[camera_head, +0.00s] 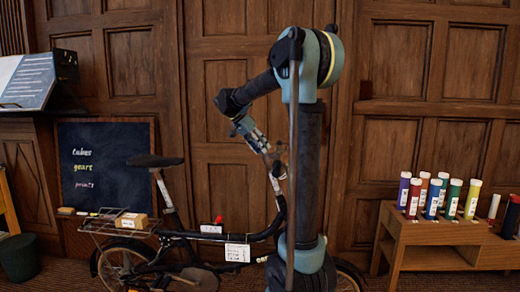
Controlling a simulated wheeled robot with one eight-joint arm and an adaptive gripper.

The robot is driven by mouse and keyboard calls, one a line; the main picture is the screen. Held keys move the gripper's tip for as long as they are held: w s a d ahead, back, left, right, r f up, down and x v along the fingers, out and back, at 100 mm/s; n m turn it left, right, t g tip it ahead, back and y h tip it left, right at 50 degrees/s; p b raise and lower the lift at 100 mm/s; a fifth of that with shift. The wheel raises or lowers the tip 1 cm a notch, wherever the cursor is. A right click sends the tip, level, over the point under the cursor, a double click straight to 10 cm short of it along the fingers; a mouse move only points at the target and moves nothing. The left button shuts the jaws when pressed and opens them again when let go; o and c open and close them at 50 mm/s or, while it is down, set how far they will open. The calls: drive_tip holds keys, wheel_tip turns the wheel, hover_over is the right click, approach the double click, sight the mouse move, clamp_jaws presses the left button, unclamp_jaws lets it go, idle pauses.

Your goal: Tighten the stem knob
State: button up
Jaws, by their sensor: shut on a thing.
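A dark folding bicycle (196,236) stands side-on against the wood-panelled wall. Its steering stem (277,190) rises at the right, partly behind my arm. My gripper (266,154) reaches down from the upper left to the top of the stem. It is shut on the stem knob, which is small and mostly hidden between the fingers. I cannot see how far the knob is turned. The handlebar area is largely covered by my arm.
A wooden bench (440,233) with several coloured tubes stands at the right. A chalkboard (106,172) leans behind the bicycle's saddle (155,160). A small box (131,221) sits on the rear rack. A dark bin (19,257) stands at lower left.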

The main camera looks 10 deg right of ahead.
drive_tip(key=shift+a+f, duration=0.1)
drive_tip(key=o, duration=1.1)
drive_tip(key=shift+w, duration=0.1)
drive_tip(key=shift+c, duration=0.2)
drive_tip(key=v, duration=1.2)
